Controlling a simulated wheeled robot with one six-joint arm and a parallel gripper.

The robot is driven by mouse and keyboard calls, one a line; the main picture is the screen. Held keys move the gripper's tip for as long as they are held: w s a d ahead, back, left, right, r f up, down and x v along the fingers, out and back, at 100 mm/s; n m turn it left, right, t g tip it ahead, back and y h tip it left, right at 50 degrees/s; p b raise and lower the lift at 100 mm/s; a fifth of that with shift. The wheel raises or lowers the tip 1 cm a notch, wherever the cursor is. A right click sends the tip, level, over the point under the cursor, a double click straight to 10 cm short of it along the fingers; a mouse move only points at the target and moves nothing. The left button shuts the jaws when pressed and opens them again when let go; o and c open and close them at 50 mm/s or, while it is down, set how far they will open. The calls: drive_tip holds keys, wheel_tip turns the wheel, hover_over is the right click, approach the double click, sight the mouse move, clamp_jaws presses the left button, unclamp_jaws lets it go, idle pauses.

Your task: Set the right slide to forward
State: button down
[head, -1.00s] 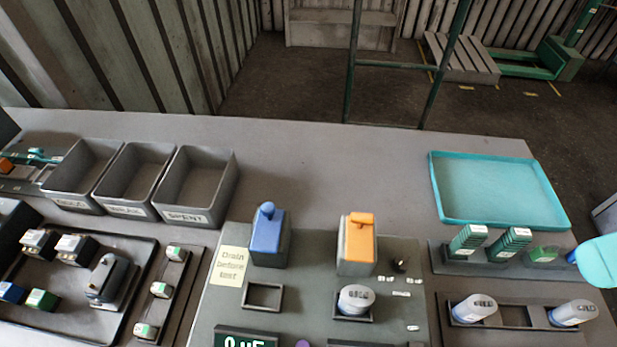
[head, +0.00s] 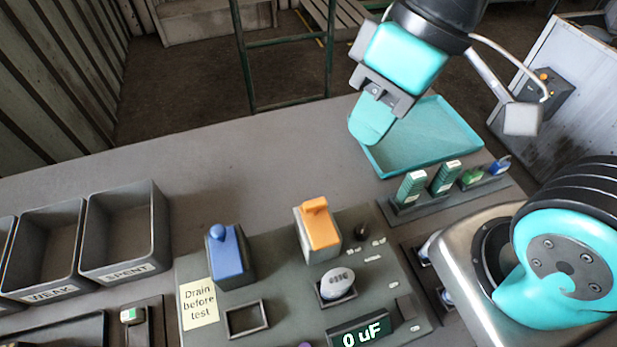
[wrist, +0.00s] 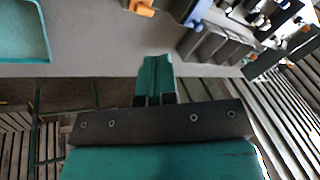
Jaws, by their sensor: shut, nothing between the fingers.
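No part is plainly marked as the right slide, and I cannot tell which control it is or how it is set. On the grey test panel (head: 290,290) stand a blue-topped block (head: 228,255) with a round knob and, right of it, an orange-topped block (head: 318,230) with a raised piece. A small black knob (head: 362,231) with white labels is right of the orange block. My gripper (head: 369,128) is shut and empty, above the table in front of the teal tray. Its closed teal fingers show in the wrist view (wrist: 155,78), touching nothing.
The teal tray (head: 385,170) lies at the back right. Grey bins (head: 127,275) stand at the left. My arm hides part of the right side. The table behind the panel is clear.

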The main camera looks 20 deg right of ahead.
drive_tip(key=w+f+n+g+p, duration=0.1)
drive_tip(key=w+f+n+g, duration=0.2)
drive_tip(key=w+n, duration=0.3)
drive_tip(key=w+f+n+g+p, duration=0.1)
drive_tip(key=w+f+n+g, duration=0.1)
drive_tip(key=w+f+n, duration=0.4)
drive_tip(key=shift+w+a+g, duration=0.3)
drive_tip(key=shift+w+g, duration=0.1)
drive_tip(key=shift+w, duration=0.8)
drive_tip(key=shift+f+p, duration=0.15)
drive_tip(key=shift+p, duration=0.15)
drive_tip(key=p, duration=0.5)
approach(319, 220)
drive_tip(key=shift+a+f, duration=1.55)
drive_tip(key=shift+f, duration=0.55)
drive_tip(key=shift+s, duration=0.1)
